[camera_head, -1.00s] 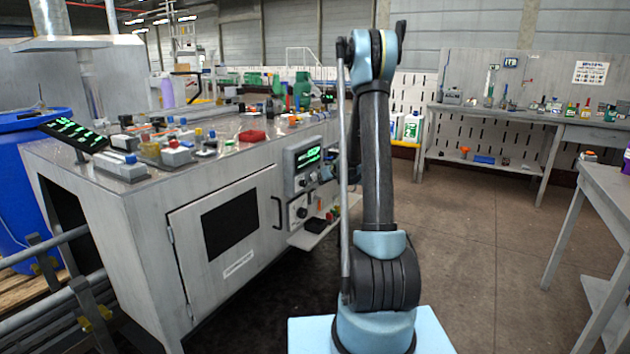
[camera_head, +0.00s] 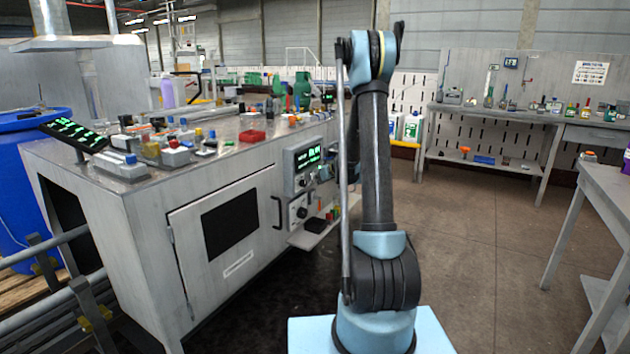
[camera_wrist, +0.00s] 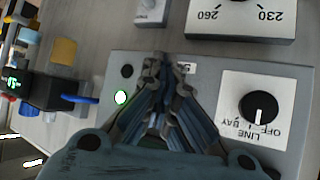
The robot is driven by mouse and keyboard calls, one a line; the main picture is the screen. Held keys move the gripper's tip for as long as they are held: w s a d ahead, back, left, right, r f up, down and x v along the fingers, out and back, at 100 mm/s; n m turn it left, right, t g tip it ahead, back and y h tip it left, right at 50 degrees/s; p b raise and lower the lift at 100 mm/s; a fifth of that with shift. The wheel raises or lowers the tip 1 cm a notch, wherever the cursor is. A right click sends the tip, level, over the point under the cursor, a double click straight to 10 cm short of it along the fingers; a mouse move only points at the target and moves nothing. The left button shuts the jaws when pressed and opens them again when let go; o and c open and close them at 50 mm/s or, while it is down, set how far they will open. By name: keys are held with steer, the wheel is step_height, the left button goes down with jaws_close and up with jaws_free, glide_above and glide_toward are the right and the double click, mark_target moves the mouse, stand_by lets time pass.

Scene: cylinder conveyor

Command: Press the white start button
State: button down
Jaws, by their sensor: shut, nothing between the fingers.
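In the wrist view, a round white button (camera_wrist: 120,97) with a green rim sits on a grey control box (camera_wrist: 205,70). My gripper (camera_wrist: 161,66) is shut and empty over this box, its fingers just right of the white button. The fingertips are close to the box face beside a small label. I cannot tell whether they touch it. In the head view, the gripper is hidden behind my arm, and I cannot make out the white button.
A black button (camera_wrist: 127,71) lies above the white one. A black rotary knob (camera_wrist: 258,107) on a white plate is to the right. A dial plate (camera_wrist: 240,14) stands above. A dark device with green digits (camera_wrist: 24,86) is at left. The floor (camera_head: 480,240) at right is clear.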

steer(key=shift+d, duration=0.15)
steer(key=shift+s+d, duration=0.5)
steer(key=shift+d, duration=0.05)
steer(key=shift+d, duration=0.1)
steer(key=s+d, duration=0.1)
steer(key=d, duration=0.1)
steer(key=s+d, duration=0.2)
stand_by(0.7)
